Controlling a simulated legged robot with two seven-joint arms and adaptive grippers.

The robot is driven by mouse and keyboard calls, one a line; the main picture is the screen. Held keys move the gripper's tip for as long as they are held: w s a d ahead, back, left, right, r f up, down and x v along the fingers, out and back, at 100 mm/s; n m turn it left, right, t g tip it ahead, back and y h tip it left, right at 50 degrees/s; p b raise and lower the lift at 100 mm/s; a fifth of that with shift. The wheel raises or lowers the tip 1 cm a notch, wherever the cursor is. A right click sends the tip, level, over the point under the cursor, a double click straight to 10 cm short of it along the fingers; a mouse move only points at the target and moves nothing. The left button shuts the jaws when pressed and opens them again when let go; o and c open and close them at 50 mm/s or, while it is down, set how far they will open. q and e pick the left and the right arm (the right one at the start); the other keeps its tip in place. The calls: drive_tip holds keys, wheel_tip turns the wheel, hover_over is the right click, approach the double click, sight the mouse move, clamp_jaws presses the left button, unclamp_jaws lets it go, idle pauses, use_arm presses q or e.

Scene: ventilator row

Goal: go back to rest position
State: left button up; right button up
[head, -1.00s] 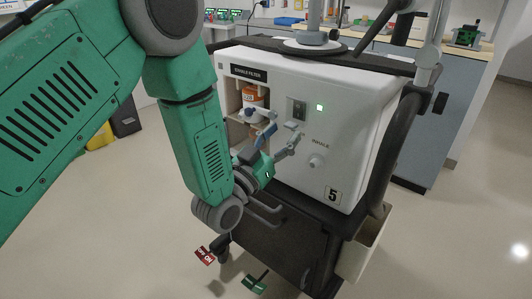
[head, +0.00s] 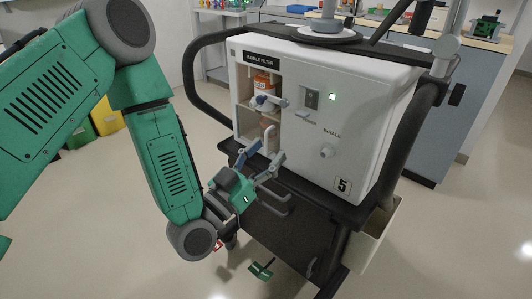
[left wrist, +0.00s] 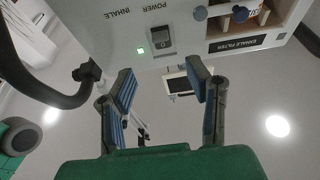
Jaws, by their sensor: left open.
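My left gripper (head: 262,158) is open and empty, low in front of the ventilator (head: 385,100) in the head view. The left wrist view also shows its two fingers spread apart (left wrist: 160,88), with nothing between them. The ventilator is a white box numbered 5, with a lit green light and a power switch (head: 312,98). In its open exhale filter compartment sits an orange-labelled filter (head: 264,84), with a grey-blue lever (head: 270,101) in front. The gripper partly overlaps the lower compartment in the picture. My right gripper is not in view.
Black handle rails (head: 205,110) curve around the cart sides. A beige bin (head: 368,240) hangs at the cart's right.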

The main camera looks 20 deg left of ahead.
use_arm(q)
drive_tip(key=shift+f, duration=0.1)
drive_tip(key=s+f+g+y+p, duration=0.2)
drive_tip(key=s+f+g+p, duration=0.6)
drive_tip(key=f, duration=0.5)
drive_tip(key=s+a+f+n+g+y+p, duration=0.1)
drive_tip(key=s+a+f+g, duration=0.1)
drive_tip(key=s+g, duration=0.2)
drive_tip(key=s+a+f+n+g+y+p, duration=0.1)
drive_tip(key=s+a+g+y, duration=0.1)
drive_tip(key=s, duration=0.7)
drive_tip(key=s+a+f+n+g+y+p, duration=0.1)
drive_tip(key=s+a+f+g, duration=0.1)
drive_tip(key=s+a+g, duration=0.2)
drive_tip(key=s+g, duration=0.2)
drive_tip(key=s, duration=0.1)
drive_tip(key=shift+a+f+y, duration=0.15)
drive_tip(key=shift+f+y, duration=0.15)
drive_tip(key=shift+s, duration=0.1)
